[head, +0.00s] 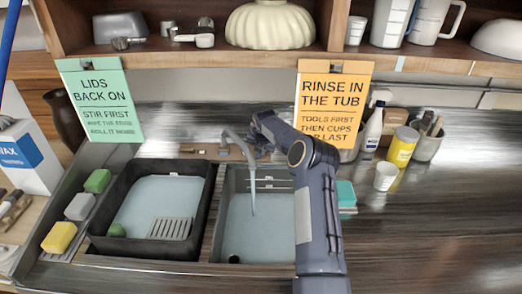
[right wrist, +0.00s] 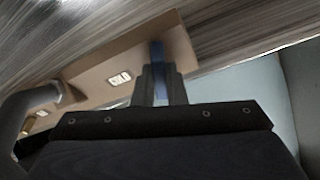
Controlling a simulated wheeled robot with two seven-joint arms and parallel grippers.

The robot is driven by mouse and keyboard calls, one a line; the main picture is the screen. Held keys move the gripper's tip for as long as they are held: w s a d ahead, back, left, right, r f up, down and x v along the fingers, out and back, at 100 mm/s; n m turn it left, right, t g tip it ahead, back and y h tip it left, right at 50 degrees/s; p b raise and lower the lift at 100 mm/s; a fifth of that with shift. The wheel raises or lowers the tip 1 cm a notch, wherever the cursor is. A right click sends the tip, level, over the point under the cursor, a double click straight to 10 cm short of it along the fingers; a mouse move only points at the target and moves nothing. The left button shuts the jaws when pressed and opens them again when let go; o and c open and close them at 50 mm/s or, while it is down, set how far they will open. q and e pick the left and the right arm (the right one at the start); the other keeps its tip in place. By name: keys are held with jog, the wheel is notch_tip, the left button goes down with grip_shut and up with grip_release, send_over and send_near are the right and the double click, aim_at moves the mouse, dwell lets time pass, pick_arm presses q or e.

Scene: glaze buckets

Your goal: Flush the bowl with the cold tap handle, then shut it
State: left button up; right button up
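The right-hand sink bowl (head: 228,225) has a pale blue bottom and a dark drain spot. The grey tap (head: 236,143) arches over it, and a thin stream (head: 253,195) that looks like water falls from its spout. My right gripper (head: 262,140) is at the back of the sink, just right of the tap. In the right wrist view its fingers (right wrist: 158,88) are close together with a blue upright handle (right wrist: 158,54) between them, seemingly gripped. The grey tap (right wrist: 22,108) also shows there at left. In the head view the handle is hidden. My left gripper is out of view.
A dark tub (head: 105,205) with a grey grate stands left of the bowl. Sponges (head: 80,206) line its left. A cup (head: 386,176), yellow can (head: 402,146) and bottle (head: 373,127) stand right. Hanging signs (head: 332,100) and a shelf are above.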

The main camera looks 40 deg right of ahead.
grip_shut()
jog(key=n+p, duration=0.2)
jog(key=shift+r+p, duration=0.25)
jog(key=shift+p, duration=0.15)
jog(key=shift+w+f+n+g, duration=0.1)
jog(key=shift+f+n+g, duration=0.15)
jog(key=shift+n, duration=0.45)
jog(key=shift+n+h, duration=0.3)
jog(key=shift+n, duration=0.2)
jog(key=o, duration=0.6)
grip_release()
jog(key=shift+g, duration=0.25)
